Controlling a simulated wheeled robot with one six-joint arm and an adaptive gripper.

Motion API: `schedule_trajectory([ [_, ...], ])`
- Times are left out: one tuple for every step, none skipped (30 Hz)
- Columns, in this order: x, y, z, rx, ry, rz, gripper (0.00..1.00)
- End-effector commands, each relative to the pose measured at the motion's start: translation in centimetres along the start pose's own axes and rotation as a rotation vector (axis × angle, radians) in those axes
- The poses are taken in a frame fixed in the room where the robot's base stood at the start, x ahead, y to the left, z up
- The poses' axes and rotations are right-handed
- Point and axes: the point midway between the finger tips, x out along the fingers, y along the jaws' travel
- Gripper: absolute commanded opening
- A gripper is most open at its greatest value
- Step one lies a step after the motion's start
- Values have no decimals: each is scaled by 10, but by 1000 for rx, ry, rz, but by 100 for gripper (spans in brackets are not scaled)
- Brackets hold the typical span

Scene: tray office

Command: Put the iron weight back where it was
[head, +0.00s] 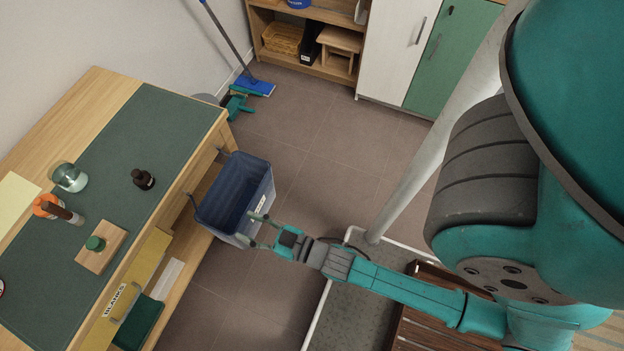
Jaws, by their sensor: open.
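A small dark knobbed object (143,179), which looks like the iron weight, stands upright on the green desk mat (150,125). It is too small to be sure that it is the weight. My gripper (249,227) is open, with no object visible between its fingers. It appears at the front right rim of the blue bin (212,206); I cannot tell whether it touches. The gripper is well to the right of the dark object and apart from it. A wooden block with a green knob (95,243) lies nearer on the mat.
A glass jar (69,177) and an orange ring with a brown handle (62,210) stand on the desk. A yellow drawer (137,288) labelled BLANKS projects from the desk front. A blue mop (255,86) stands behind. The tiled floor (325,150) beyond the bin is clear.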

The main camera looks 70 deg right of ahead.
Motion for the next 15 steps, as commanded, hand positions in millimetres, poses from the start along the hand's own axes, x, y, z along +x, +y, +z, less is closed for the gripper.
schedule_trajectory([
  [-22, -1, -4, 1, -25, 3, 48],
  [-33, -2, -7, 0, -38, 5, 48],
  [-47, -2, -11, 0, -55, 8, 48],
  [-58, -2, -15, -1, -67, 10, 48],
  [-68, -3, -19, -2, -79, 11, 48],
  [-81, -3, -25, -3, -95, 13, 48],
  [-91, -4, -29, -3, -108, 14, 48],
  [-100, -4, -34, -4, -121, 16, 48],
  [-112, -4, -41, -5, -137, 17, 48],
  [-121, -5, -46, -6, -150, 18, 48],
  [-129, -5, -51, -6, -163, 19, 48],
  [-140, -5, -59, -7, -179, 20, 48],
  [-148, -5, -65, -8, -191, 21, 48],
  [-155, -5, -70, -9, -205, 22, 48],
  [-164, -5, -78, -10, -219, 23, 48],
])
